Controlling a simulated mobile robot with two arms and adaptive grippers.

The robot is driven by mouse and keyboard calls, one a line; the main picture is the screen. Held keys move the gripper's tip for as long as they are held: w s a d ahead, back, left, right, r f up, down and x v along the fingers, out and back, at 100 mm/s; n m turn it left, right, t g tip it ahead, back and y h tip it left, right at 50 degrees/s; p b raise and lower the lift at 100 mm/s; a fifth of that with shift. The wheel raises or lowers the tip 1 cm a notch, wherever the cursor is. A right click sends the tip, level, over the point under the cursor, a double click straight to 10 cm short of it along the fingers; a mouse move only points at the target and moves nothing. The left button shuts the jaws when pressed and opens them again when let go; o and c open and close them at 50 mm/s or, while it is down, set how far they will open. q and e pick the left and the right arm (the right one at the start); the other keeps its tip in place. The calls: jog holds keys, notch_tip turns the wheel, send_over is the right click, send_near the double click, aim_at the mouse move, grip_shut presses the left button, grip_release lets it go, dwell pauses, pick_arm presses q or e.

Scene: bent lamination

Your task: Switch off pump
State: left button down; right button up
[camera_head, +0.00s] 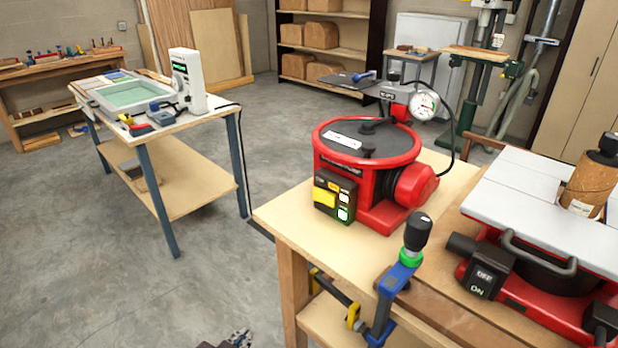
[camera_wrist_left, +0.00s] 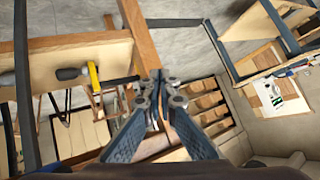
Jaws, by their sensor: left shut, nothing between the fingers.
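The red pump (camera_head: 366,165) stands on the wooden workbench, with a black top, a round dial gauge (camera_head: 424,105) and a black hose. A dark switch box (camera_head: 335,196) is on its front left corner, with a yellow part (camera_head: 324,196) and lit white-green buttons (camera_head: 343,206). My left gripper (camera_head: 240,338) shows only as a small part at the bottom edge of the head view, low and apart from the pump. In the left wrist view the left gripper (camera_wrist_left: 161,84) is shut and empty. The right gripper is not in view.
A blue clamp (camera_head: 399,275) with a black handle stands at the bench's front edge. A red machine (camera_head: 535,290) with an OFF/ON switch (camera_head: 481,279) is at the right. A second table (camera_head: 180,126) with a tray stands at the left. Floor between is clear.

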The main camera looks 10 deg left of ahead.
pick_arm(q)
jog(key=w+a+r+m+t+y+p, duration=0.1)
jog(key=w+a+r+m+t+y, duration=0.3)
jog(key=r, duration=0.5)
jog(key=w+a+r+m+t+y+p, duration=0.1)
jog(key=w+a+r+m+t+p, duration=0.15)
jog(key=a+r, duration=0.5)
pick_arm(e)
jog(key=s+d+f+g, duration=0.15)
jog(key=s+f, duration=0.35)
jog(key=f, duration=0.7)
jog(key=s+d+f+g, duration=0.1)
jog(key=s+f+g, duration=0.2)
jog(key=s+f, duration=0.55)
pick_arm(q)
jog(key=w+d+r+m+t+h, duration=0.3)
jog(key=d+r+m+h, duration=0.7)
jog(key=m, duration=1)
jog(key=d+f+m+g+h+p, duration=0.1)
jog(key=d+f+m, duration=0.4)
jog(key=m, duration=0.5)
jog(key=shift+f+g+h+p, duration=0.3)
jog(key=shift+f+g+h, duration=0.5)
jog(key=shift+g, duration=0.25)
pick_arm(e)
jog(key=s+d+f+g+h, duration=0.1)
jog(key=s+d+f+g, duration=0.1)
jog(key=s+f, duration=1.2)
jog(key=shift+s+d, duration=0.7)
